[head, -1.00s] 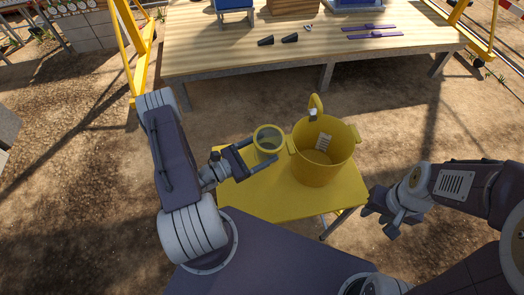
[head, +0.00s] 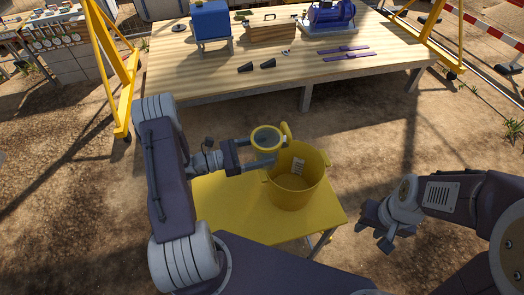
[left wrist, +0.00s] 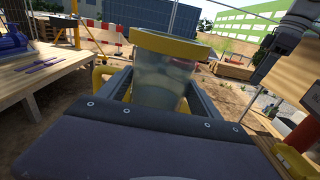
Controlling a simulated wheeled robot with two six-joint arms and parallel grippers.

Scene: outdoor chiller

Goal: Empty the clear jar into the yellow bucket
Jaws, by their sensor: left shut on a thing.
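The clear jar (head: 267,139) has a yellow rim and stands about upright in my left gripper (head: 266,152), which is shut on it. In the left wrist view the jar (left wrist: 160,85) shows see-through walls between the fingers; its contents are hard to make out. The yellow bucket (head: 296,190) stands upright on a small yellow table (head: 235,205). The jar is held above the table, overlapping the bucket's back left rim in the head view. A pale patch shows inside the bucket. My right gripper (head: 376,231) is open and empty, right of the table.
A long wooden workbench (head: 200,75) stands behind, carrying a blue box (head: 211,20), a wooden crate (head: 271,28), a blue machine (head: 331,14) and purple tools (head: 345,53). Bare ground lies between it and the yellow table. A yellow frame (head: 112,70) stands at the left.

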